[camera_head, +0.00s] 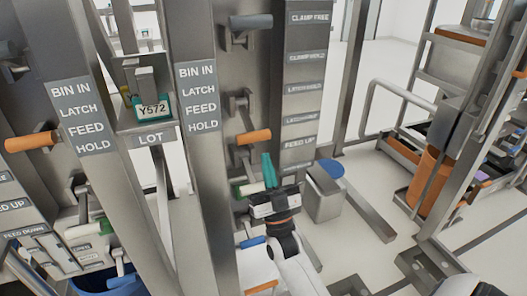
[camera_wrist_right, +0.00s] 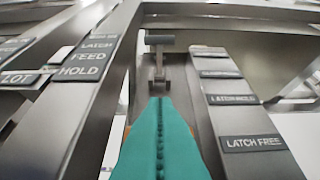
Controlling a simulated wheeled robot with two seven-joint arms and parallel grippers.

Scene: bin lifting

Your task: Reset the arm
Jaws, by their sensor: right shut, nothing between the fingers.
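My right gripper (camera_head: 268,158) has teal fingers pressed together with nothing between them. In the head view it points up in front of the right-hand machine post, just below and right of an orange-handled lever (camera_head: 253,136). In the right wrist view the shut fingers (camera_wrist_right: 160,102) point toward a grey-handled lever (camera_wrist_right: 160,40) farther up the post. A bit of orange shows behind the fingers there. My left gripper is not in view.
Labelled posts (camera_head: 198,110) with several levers stand left and centre. A lot box marked Y572 (camera_head: 153,108) sits on a shelf between them.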

